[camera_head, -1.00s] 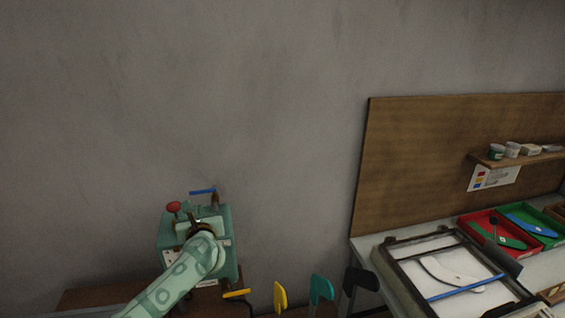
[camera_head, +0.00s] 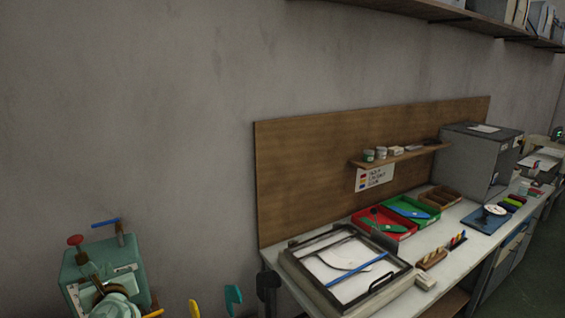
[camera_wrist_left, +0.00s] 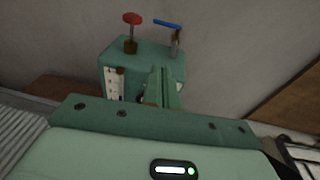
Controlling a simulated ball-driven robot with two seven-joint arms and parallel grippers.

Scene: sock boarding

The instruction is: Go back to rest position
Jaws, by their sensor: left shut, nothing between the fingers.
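My left gripper (camera_head: 113,293) is at the bottom left of the head view, in front of a green machine (camera_head: 82,270) with a red knob and a blue lever. It is shut and holds nothing. I cannot tell whether it touches the machine. In the left wrist view the green machine (camera_wrist_left: 118,62) stands just beyond my green wrist housing, which hides its lower part. My right gripper is in neither view.
A white bench with a framed screen (camera_head: 345,262), a red tray (camera_head: 372,228) and a green tray (camera_head: 430,222) runs to the right. A grey cabinet (camera_head: 475,165) stands farther along. A yellow piece (camera_head: 194,308) and a teal piece (camera_head: 232,296) stand beside the machine.

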